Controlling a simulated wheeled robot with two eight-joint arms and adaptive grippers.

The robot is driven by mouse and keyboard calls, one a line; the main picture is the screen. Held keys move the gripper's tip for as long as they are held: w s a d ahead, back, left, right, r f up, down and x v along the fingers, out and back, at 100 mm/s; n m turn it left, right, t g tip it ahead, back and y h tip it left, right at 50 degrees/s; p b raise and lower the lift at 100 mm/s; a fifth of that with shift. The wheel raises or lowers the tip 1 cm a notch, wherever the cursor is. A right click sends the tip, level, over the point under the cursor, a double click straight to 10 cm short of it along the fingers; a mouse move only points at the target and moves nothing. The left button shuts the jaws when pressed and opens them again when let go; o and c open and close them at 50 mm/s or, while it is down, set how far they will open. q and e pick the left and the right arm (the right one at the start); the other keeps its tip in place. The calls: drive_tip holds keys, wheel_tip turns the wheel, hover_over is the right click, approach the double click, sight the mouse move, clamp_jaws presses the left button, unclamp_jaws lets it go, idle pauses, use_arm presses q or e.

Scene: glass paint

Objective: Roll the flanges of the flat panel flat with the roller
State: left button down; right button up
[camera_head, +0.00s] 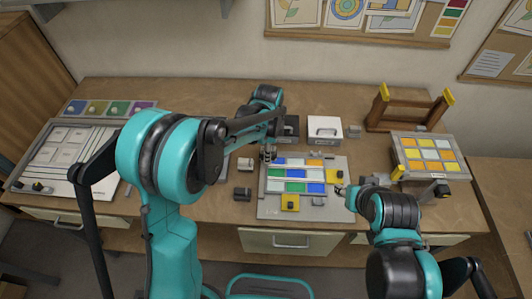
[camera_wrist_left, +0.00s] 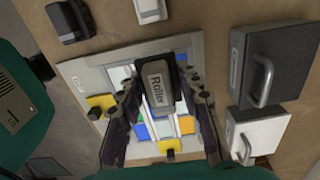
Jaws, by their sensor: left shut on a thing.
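The flat panel (camera_head: 292,187), with blue, green, white and orange panes between pale metal strips, lies on a grey board (camera_head: 270,210) mid-table. My left gripper (camera_head: 268,155) is at its far left corner in the head view. In the left wrist view, my left gripper (camera_wrist_left: 160,92) is shut on the roller (camera_wrist_left: 157,86), a grey block labelled "Roller". The roller is over the panel (camera_wrist_left: 158,128) and hides part of it; whether it touches cannot be told. My right gripper (camera_head: 342,190) is by the panel's right side, too small to read its fingers.
Yellow clamps (camera_head: 290,202) (camera_head: 335,177) stand at the panel's edges. A dark box (camera_head: 289,128) and a white box (camera_head: 324,130) stand behind it. A wooden rack (camera_head: 408,112) and a coloured panel (camera_head: 430,154) are on the right. A dark block (camera_head: 242,194) lies left of the board.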

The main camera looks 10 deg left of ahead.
use_arm(q)
drive_tip(key=shift+d+r+p, duration=0.1)
drive_tip(key=shift+r+p, duration=0.3)
drive_tip(key=shift+r, duration=0.7)
drive_tip(key=shift+s, duration=0.1)
drive_tip(key=shift+s+d+f, duration=0.1)
drive_tip(key=shift+s+f, duration=0.5)
drive_tip(key=shift+s, duration=0.25)
drive_tip(key=shift+s+f, duration=0.6)
drive_tip(key=shift+s, duration=0.3)
drive_tip(key=shift+s+d+f, duration=0.1)
drive_tip(key=shift+s+f, duration=0.5)
drive_tip(key=shift+s, duration=0.25)
